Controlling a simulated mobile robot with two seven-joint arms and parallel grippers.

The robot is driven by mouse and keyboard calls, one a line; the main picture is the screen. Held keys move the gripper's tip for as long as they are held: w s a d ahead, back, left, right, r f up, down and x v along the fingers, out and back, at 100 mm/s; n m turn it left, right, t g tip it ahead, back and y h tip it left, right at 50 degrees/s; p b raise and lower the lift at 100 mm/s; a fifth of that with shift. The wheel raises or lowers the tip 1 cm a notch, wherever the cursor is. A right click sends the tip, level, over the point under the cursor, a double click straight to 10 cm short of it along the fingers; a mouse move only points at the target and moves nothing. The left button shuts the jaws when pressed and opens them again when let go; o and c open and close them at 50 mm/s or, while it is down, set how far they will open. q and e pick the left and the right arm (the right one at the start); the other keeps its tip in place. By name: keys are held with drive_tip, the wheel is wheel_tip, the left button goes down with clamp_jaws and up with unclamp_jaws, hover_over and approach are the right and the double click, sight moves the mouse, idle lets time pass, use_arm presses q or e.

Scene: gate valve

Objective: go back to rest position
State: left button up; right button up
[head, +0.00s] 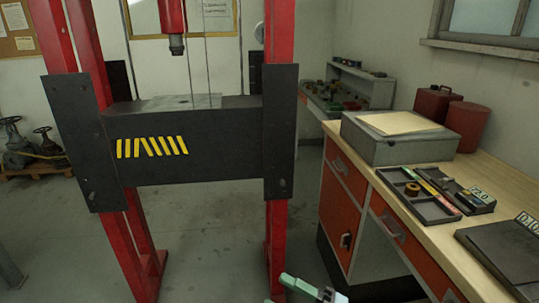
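A small pale green and white part with dark pieces (312,289) shows at the bottom edge, right of the middle. It looks like the tip of my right gripper, mostly cut off by the frame. Whether it is open, shut or holding anything cannot be told. It is in front of the red press and left of the workbench, with no visible contact. My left gripper is not in view. Two dark valves with handwheels (18,148) (47,143) stand on a wooden pallet (38,170) at the far left.
A red press frame (280,40) with a dark crossbeam (220,150) stands ahead. On the right, a wooden-topped workbench (480,170) with red drawers carries a grey box (385,148), trays (425,205) and red canisters (437,103). Shelving (370,88) stands behind. Grey floor (210,255) is clear between.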

drive_tip(key=s+d+f+m+t+h+p, duration=0.1)
drive_tip(key=s+d+f+m+t+h, duration=0.3)
drive_tip(key=d+f+m+h, duration=0.45)
drive_tip(key=s+d+f+m+t+h, duration=0.3)
drive_tip(key=s+f+m+h, duration=0.4)
drive_tip(key=m, duration=0.5)
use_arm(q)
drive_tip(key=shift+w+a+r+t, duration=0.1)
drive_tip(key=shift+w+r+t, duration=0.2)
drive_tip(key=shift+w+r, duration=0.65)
use_arm(e)
drive_tip(key=s+d+f+m+g+h, duration=0.1)
drive_tip(key=s+d+f+m+g, duration=0.2)
drive_tip(key=s+f, duration=0.3)
drive_tip(key=s+d+f+m+g+h, duration=0.2)
drive_tip(key=s+f+m+g, duration=0.1)
drive_tip(key=s+f, duration=0.3)
drive_tip(key=s, duration=0.2)
drive_tip(key=shift+s+d, duration=0.35)
drive_tip(key=shift+d, duration=0.05)
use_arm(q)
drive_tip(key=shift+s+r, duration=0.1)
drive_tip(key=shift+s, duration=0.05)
